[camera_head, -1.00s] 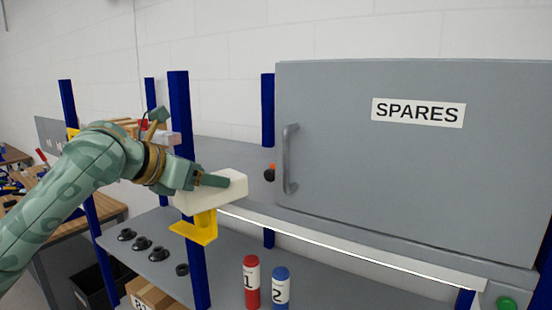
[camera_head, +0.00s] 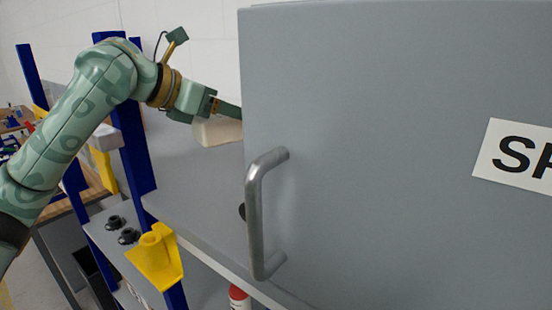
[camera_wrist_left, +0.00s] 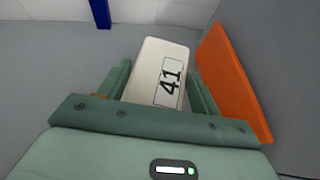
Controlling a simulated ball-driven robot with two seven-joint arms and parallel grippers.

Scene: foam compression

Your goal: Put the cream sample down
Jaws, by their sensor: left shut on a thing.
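The cream sample (camera_head: 217,132) is a pale block, and my left gripper (camera_head: 228,110) is shut on it. In the head view its right end is hidden behind the grey cabinet's left edge. It is over or on the grey upper shelf (camera_head: 190,190); I cannot tell whether it touches. In the left wrist view the sample (camera_wrist_left: 150,60) lies between the two green fingers, with a label reading 41 facing the camera. My right gripper is not in view.
The grey cabinet (camera_head: 370,110) with its metal handle (camera_head: 255,215) fills the right. An orange panel (camera_wrist_left: 232,80) stands close beside the right finger. A blue post (camera_head: 135,150) and a yellow bracket (camera_head: 158,258) are at the shelf's left. Bare shelf shows left of the cabinet.

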